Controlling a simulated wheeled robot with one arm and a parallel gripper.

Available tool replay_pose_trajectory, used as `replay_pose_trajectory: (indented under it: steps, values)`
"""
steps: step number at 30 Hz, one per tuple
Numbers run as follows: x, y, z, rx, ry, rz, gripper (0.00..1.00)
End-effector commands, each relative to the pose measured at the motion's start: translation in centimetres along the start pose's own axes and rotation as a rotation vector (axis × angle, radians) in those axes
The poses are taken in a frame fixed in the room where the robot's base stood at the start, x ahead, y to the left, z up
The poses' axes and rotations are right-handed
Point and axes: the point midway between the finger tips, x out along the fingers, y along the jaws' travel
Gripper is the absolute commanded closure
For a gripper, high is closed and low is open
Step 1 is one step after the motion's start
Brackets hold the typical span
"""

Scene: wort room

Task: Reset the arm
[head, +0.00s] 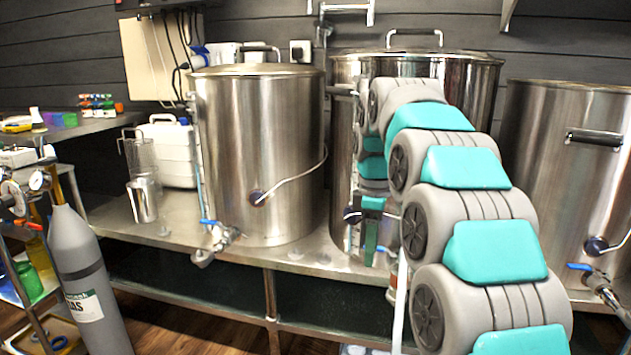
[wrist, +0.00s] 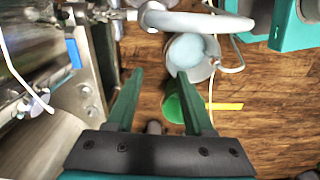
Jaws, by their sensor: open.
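My grey and teal arm reaches forward across the right half of the head view. My gripper (head: 371,232) hangs pointing down in front of the middle steel kettle (head: 475,85), near the bench edge. In the wrist view my gripper (wrist: 160,77) shows two green fingers apart with nothing held between them. Beyond the fingertips, below, are a round white container (wrist: 190,52) and a green round object (wrist: 176,108) on the wooden floor. The arm hides much of the middle kettle.
A left kettle (head: 262,140) and a right kettle (head: 555,150) stand on the steel bench (head: 175,232), with valves sticking out in front. A steel cup (head: 142,200) and white canister (head: 173,152) stand left. A grey gas cylinder (head: 85,270) stands at front left.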

Motion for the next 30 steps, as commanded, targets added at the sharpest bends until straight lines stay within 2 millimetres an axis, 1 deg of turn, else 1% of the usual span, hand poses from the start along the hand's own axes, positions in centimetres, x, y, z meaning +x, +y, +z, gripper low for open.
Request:
replay_pose_trajectory:
  steps: [5,11,17,20,21,23,27,29,30]
  values:
    - [0.0,-1.3,0.6,0.05,-0.001,-0.005,0.47]
    - [0.4,-3.4,1.6,0.135,-0.004,-0.013,0.47]
    - [1.2,-6.9,3.2,0.262,-0.015,-0.031,0.47]
    - [2.0,-9.6,4.4,0.36,-0.022,-0.039,0.47]
    - [2.4,-10.9,5.0,0.405,-0.027,-0.043,0.47]
    - [3.0,-12.8,5.8,0.474,-0.032,-0.048,0.47]
    - [5.1,-17.6,7.9,0.638,-0.051,-0.063,0.47]
    - [6.0,-19.6,8.8,0.708,-0.057,-0.067,0.47]
    - [6.7,-21.0,9.3,0.755,-0.063,-0.071,0.47]
